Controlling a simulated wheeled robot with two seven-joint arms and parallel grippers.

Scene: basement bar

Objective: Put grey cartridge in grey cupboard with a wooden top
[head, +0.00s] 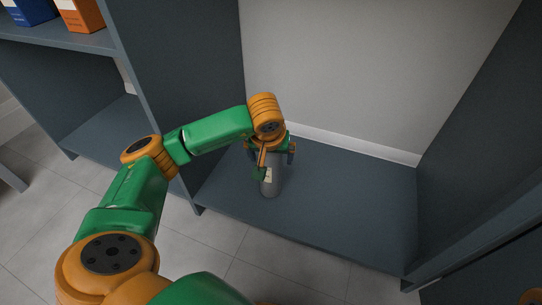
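The grey cartridge (271,187) is a small upright cylinder with a pale label. It is at the low shelf board (330,205) of a grey cupboard, towards its left side. Whether its base touches the board is hard to tell. My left gripper (274,165) is over the cartridge's upper part, with one finger at its left front and one at its right. Whether the fingers press on it or stand slightly apart is unclear. The cupboard's wooden top is not visible. My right gripper is not in view.
A grey side panel (188,80) stands left of the cartridge, and another (475,130) at the right. The board right of the cartridge is bare. Blue (30,10) and orange (80,14) boxes stand on the upper left shelf. The floor in front is tiled.

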